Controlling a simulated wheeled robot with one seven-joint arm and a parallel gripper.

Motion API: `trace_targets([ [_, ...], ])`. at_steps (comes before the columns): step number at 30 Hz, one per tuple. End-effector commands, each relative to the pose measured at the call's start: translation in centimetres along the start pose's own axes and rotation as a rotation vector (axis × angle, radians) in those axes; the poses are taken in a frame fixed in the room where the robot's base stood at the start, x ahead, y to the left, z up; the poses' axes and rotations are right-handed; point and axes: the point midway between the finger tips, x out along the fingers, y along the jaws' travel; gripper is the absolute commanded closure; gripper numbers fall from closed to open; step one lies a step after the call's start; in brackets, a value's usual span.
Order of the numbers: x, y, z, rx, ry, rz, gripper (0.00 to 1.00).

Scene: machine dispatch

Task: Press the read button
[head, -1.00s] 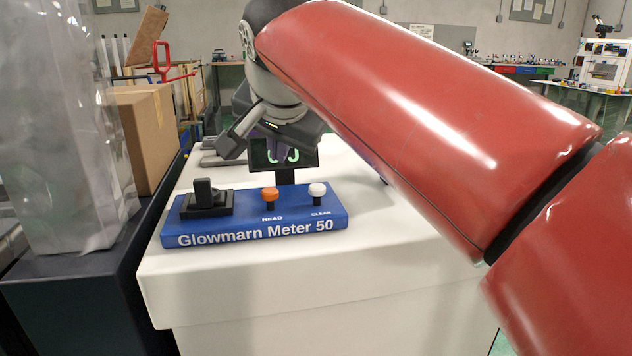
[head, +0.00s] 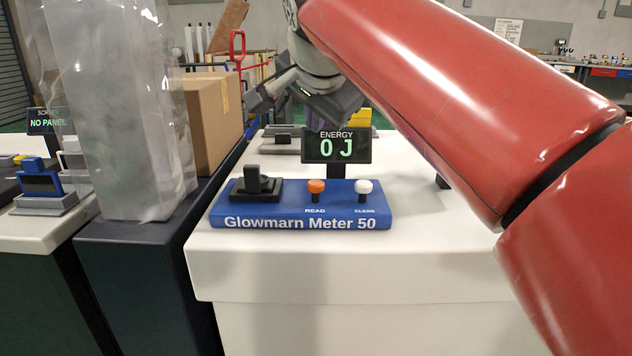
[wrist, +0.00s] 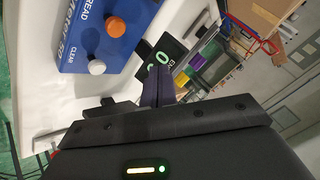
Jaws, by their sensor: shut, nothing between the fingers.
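The orange READ button (head: 316,187) stands on the front right part of the blue Glowmarn Meter 50 (head: 300,222), left of the white CLEAR button (head: 363,187). A black socket piece (head: 253,185) sits at the meter's left. In the wrist view the READ button (wrist: 116,26) and CLEAR button (wrist: 97,67) show at upper left. My gripper (head: 318,118) is above and behind the meter, apart from the buttons, partly hidden behind the display. Its fingers (wrist: 158,85) are together and empty.
The meter stands on a white table (head: 300,265) with free room in front. A dark stand at left holds a clear plastic bag (head: 120,120) and a cardboard box (head: 212,115). Another device with a "NO PANEL" screen (head: 46,122) is at far left.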

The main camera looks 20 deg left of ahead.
Motion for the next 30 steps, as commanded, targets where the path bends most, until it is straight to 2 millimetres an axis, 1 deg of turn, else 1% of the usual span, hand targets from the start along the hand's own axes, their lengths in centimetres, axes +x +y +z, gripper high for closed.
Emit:
trace_targets([
  [1, 0.5, 0.5, 0.4, 0.0, -0.001, 0.003, 1.0],
  [5, 2.1, 1.6, 1.6, 0.0, -0.001, 0.002, 1.0],
  [6, 2.8, 2.1, 2.0, 0.001, 0.0, 0.0, 1.0],
  [12, 4.2, 3.1, 3.1, 0.001, 0.0, 0.0, 1.0],
  [18, 4.9, 3.6, 3.6, 0.001, 0.0, 0.0, 1.0],
  [30, 4.9, 3.6, 3.6, 0.0, 0.0, 0.0, 1.0],
])
